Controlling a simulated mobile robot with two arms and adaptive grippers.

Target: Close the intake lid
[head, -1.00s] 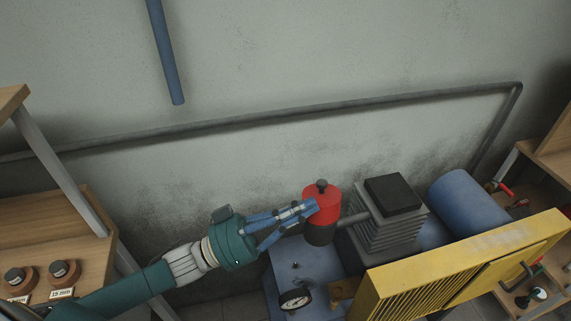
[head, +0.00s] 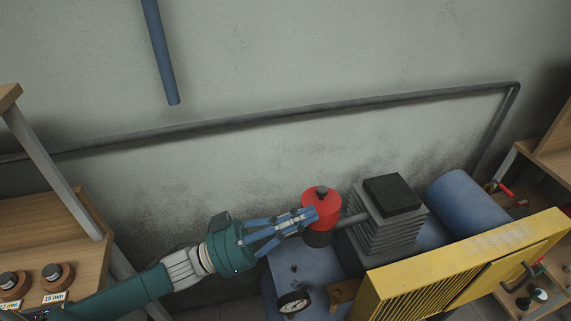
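The intake (head: 318,239) is a dark round base at the left of the ribbed cylinder block, joined to it by a grey pipe. Its red lid (head: 329,220) with a small dark knob is over the base; I cannot tell whether it is fully seated. My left gripper (head: 313,214) reaches in from the left, its blue fingers drawn together at the tips, in front of the lid's left side and touching or nearly touching it. Nothing shows held between them. The fingers hide part of the lid. My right gripper is out of view.
The ribbed block (head: 385,225) with a black top stands right of the intake. A yellow guard (head: 450,272) and blue tank (head: 466,203) lie further right. A pressure gauge (head: 293,302) is in front. A wooden shelf (head: 75,245) with labelled round parts is at left.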

